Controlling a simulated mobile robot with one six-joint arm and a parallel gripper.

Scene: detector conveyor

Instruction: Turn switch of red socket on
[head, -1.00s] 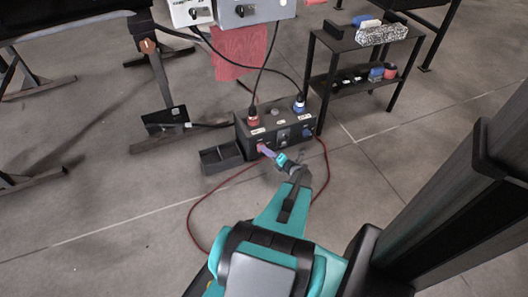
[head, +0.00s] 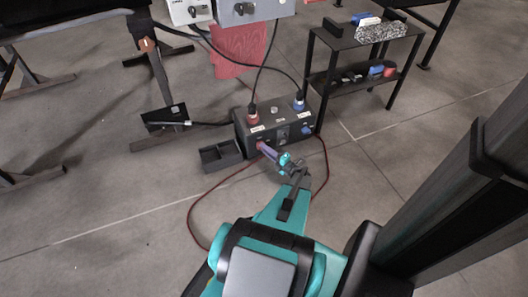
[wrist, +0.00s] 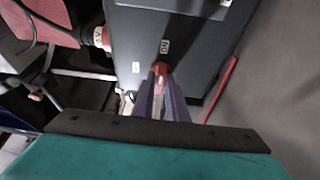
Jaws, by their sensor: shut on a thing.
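The dark socket box (head: 270,131) stands on the floor in the head view. It has a red socket (head: 253,117) and a blue socket (head: 298,105) on top, each with a cable plugged in. My gripper (head: 264,148) reaches the left part of the box's front face. In the wrist view, the fingers of my gripper (wrist: 160,82) close around the red switch (wrist: 160,68), and only its top shows between them. The red plug (wrist: 100,37) shows at the left. The switch's exact angle is hard to tell.
A red cable (head: 198,202) loops on the floor around my arm. An open black bin (head: 220,156) stands left of the box. A black shelf (head: 358,72) stands to the right. Bare floor lies at the lower left.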

